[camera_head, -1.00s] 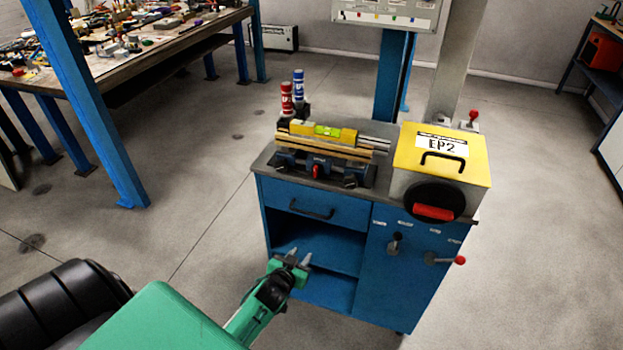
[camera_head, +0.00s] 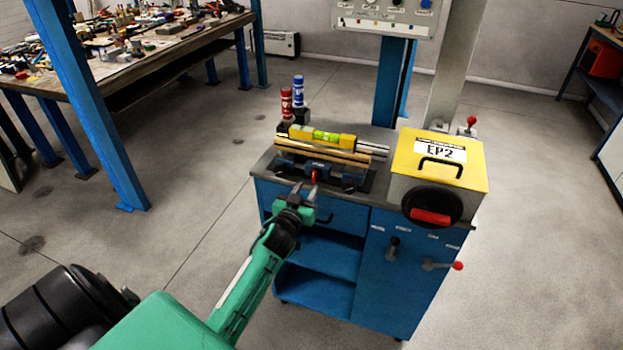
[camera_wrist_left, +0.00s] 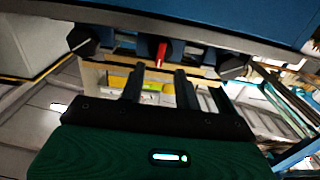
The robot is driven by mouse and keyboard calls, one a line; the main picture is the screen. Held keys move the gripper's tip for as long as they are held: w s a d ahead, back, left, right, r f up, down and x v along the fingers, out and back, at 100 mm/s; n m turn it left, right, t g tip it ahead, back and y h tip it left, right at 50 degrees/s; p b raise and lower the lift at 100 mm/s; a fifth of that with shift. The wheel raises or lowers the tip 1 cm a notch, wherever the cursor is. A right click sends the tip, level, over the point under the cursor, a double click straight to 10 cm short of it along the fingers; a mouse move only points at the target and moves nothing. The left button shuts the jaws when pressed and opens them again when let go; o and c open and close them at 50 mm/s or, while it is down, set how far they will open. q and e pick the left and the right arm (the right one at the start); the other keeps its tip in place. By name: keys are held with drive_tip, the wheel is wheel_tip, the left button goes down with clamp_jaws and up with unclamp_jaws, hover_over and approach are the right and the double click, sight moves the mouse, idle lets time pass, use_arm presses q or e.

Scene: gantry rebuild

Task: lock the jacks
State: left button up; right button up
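A blue clamp-like jack assembly (camera_head: 325,172) sits on the cabinet's grey top, under wooden bars and a yellow spirit level (camera_head: 322,137). A short red lever (camera_head: 314,176) is at its front middle. In the left wrist view the red lever (camera_wrist_left: 161,55) shows beyond the fingers, between two dark knobs, the left (camera_wrist_left: 82,40) and right (camera_wrist_left: 232,66). My left gripper (camera_head: 302,191) is open and empty, in front of the cabinet's top edge, just below the lever in the picture. Its parted fingers (camera_wrist_left: 158,86) show in the wrist view. My right gripper is not in view.
A yellow-topped box marked EP2 (camera_head: 439,160) stands right of the jacks. Red (camera_head: 286,104) and blue (camera_head: 298,97) bottles stand behind left. Two levers, one black (camera_head: 393,248) and one red-tipped (camera_head: 457,266), stick out from the cabinet front. The floor left is clear.

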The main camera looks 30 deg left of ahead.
sight(313, 177)
use_arm(q)
drive_tip(key=shift+x, duration=2.5)
clamp_jaws()
